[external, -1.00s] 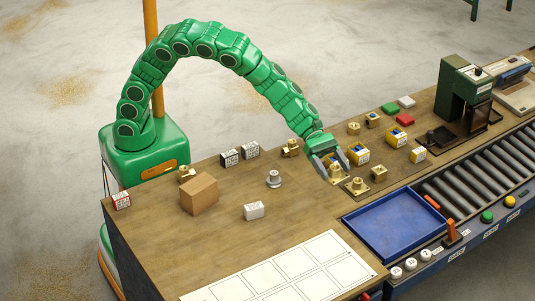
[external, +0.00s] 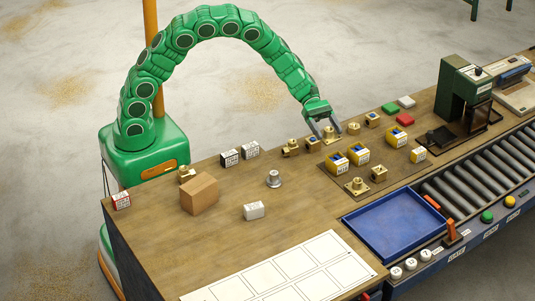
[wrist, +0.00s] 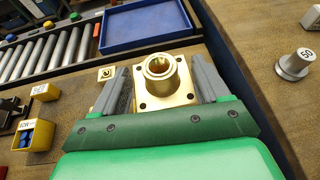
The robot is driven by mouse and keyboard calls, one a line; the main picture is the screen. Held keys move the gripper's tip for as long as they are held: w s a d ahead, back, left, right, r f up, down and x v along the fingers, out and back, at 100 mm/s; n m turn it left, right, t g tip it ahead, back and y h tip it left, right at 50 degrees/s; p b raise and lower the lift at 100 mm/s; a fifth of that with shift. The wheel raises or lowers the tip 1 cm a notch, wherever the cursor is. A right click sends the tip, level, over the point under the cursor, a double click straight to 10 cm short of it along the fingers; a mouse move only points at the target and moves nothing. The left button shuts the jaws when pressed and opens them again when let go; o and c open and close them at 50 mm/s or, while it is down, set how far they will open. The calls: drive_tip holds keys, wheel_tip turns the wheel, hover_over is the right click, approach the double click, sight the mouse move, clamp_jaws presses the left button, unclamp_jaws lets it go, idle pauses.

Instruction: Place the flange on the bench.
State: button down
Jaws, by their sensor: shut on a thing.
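A brass flange (wrist: 162,84), with a square drilled base and a round hollow neck, sits between the two grey fingers of my gripper (wrist: 163,90) in the wrist view. The fingers are shut on its base from both sides. In the external view the gripper (external: 327,128) and the flange (external: 329,133) are near the far edge of the bench (external: 240,185), beyond the dark mat. I cannot tell whether the flange touches the wood.
The dark mat (external: 338,187) also holds yellow-blue boxes (external: 336,160) and a brass fitting (external: 378,173). Brass fittings (external: 290,148) stand left of the gripper and another (external: 354,128) right of it. A grey weight (external: 274,179) and blue tray (external: 395,226) are nearer. The bench's left middle has bare wood.

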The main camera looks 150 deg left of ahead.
drive_tip(key=s+a+f, duration=0.1)
drive_tip(key=s, duration=0.9)
drive_tip(key=s+a+f, duration=0.1)
drive_tip(key=s+f, duration=0.1)
drive_tip(key=s, duration=0.9)
drive_tip(key=w+a+f, duration=0.2)
drive_tip(key=a, duration=0.1)
drive_tip(key=w+a+f, duration=0.2)
drive_tip(key=a+f, duration=0.1)
drive_tip(key=a, duration=0.1)
drive_tip(key=w+a+f, duration=0.2)
drive_tip(key=a+f, duration=0.1)
drive_tip(key=a, duration=0.1)
drive_tip(key=shift+w+a+f, duration=0.1)
drive_tip(key=shift+w+a, duration=0.05)
drive_tip(key=shift+w, duration=0.05)
drive_tip(key=shift+w+a+f, duration=0.2)
drive_tip(key=shift+a+f, duration=0.25)
drive_tip(key=shift+f, duration=1.7)
drive_tip(key=shift+f, duration=0.1)
unclamp_jaws()
